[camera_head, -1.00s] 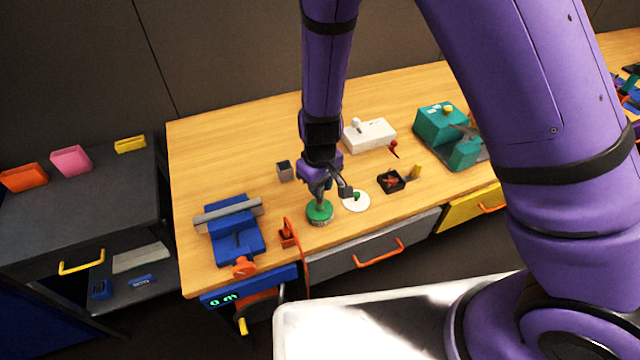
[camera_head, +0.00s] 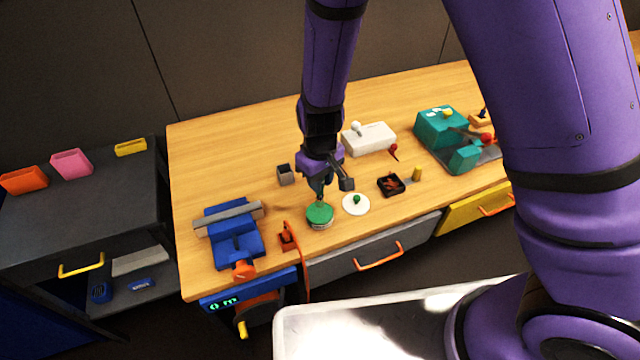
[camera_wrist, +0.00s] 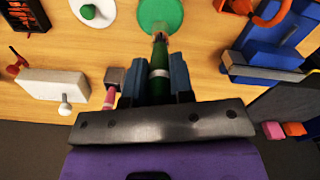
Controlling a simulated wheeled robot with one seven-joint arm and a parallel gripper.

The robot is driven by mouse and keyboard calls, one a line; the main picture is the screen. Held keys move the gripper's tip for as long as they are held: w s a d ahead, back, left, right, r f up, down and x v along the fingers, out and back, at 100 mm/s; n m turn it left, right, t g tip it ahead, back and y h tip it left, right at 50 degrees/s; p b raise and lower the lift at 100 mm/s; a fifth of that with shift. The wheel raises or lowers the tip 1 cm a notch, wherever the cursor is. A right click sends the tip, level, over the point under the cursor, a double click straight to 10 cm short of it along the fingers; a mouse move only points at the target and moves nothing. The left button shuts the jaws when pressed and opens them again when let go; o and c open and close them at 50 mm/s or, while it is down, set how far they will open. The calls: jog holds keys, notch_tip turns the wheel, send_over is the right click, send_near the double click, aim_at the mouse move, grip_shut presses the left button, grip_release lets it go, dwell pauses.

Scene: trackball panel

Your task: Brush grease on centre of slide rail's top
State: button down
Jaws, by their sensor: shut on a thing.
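My gripper (camera_head: 321,180) is shut on a brush (camera_wrist: 159,72) with a green handle and a pale band. Its bristle tip points at the near edge of the round green-topped tin (camera_head: 320,215). The tin also shows in the wrist view (camera_wrist: 160,14); I cannot tell whether the bristles touch it. The slide rail looks to be the grey bar (camera_head: 228,217) lying across the blue vise (camera_head: 237,244), left of my gripper. It shows right of the brush in the wrist view (camera_wrist: 268,73). Nothing covers the middle of its top.
A white disc with a green knob (camera_head: 355,204) lies right of the tin. An orange upright piece (camera_head: 293,238) stands between tin and vise. A small grey block (camera_head: 285,174), a white box (camera_head: 368,138) and a black tray (camera_head: 390,184) are nearby.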

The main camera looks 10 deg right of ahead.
jog(key=shift+r, duration=1.9)
